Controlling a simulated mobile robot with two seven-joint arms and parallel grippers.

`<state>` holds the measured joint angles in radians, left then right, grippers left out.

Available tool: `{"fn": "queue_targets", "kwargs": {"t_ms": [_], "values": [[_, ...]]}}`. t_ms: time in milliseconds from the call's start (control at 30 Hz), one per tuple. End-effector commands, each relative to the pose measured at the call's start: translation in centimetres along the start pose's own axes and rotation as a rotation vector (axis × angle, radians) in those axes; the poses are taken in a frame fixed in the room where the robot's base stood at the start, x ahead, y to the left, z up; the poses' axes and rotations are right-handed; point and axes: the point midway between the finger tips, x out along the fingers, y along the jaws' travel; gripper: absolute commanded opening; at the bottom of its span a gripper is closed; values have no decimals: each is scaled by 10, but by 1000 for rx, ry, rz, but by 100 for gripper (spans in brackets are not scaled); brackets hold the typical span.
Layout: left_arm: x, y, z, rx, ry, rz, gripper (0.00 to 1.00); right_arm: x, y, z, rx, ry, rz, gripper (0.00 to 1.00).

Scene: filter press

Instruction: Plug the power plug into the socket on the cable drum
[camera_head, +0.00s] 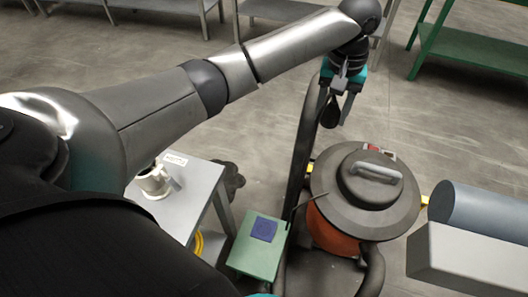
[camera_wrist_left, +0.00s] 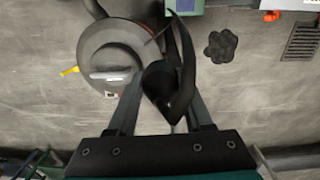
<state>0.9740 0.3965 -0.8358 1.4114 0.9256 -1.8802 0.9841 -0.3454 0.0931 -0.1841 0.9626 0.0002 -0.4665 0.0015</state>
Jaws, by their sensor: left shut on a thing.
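My left gripper (camera_head: 342,98) hangs above the floor beside a vacuum cleaner. It is shut on the dark end piece (camera_head: 330,112) of a black hose or tube (camera_head: 302,150). In the left wrist view the dark end piece (camera_wrist_left: 160,82) sits between the fingers of my left gripper (camera_wrist_left: 162,100), and a black curved strip rises from it. I cannot make out a power plug or a socket in either view. A yellow ring-shaped thing (camera_head: 198,245) shows partly under the grey table; I cannot tell what it is. My right gripper is not in view.
The orange vacuum cleaner (camera_head: 333,234) with a black lid stands close below the gripper. A green box (camera_head: 250,262), a grey table (camera_head: 207,180) with a white cup (camera_head: 153,182), and a grey cylinder (camera_head: 480,208) are around it.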

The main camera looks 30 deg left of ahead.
Motion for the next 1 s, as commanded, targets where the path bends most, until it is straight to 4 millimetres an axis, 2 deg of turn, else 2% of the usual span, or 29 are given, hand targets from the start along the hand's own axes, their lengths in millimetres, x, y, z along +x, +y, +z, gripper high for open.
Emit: {"fn": "queue_targets", "kwargs": {"t_ms": [33, 233, 467, 667, 800, 1000], "values": [[28, 0, -6, -33, -9, 2, 2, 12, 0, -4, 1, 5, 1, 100], [116, -16, -24, -162, -10, 0, 2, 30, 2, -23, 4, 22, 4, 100], [215, -44, -19, -279, -9, -1, 2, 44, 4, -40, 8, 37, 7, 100], [298, -71, 5, -350, -8, -3, 2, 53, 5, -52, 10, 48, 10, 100], [353, -89, 31, -386, -8, -3, 2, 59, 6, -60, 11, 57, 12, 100], [415, -110, 71, -414, -4, -2, 2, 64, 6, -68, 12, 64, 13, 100]]}}
